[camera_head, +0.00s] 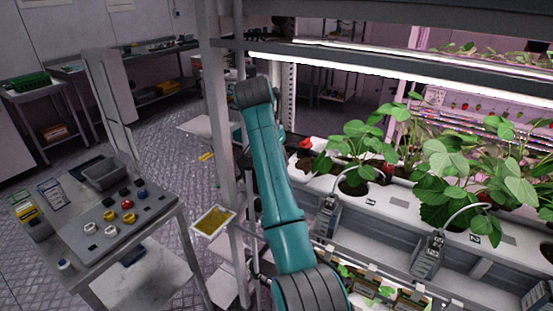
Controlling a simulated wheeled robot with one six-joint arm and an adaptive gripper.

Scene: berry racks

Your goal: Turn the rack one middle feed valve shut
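The berry rack (325,205) fills the right side, with a white planting channel and green plants. A small red part (305,143) sits at the left end of the channel, just right of my teal arm. It may be a valve handle, but it is too small to tell, and so is its turn position. My arm stands upright in front of the rack's left post and hides part of the channel end. My gripper is not visible; the arm's upper end hides whatever lies behind it.
A grey rack post (222,120) stands left of my arm, with a yellow card (213,221) beside it. A cart (100,205) with a grey bin (105,172) and several coloured knobs stands at left. Patterned floor (165,140) is open behind it.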

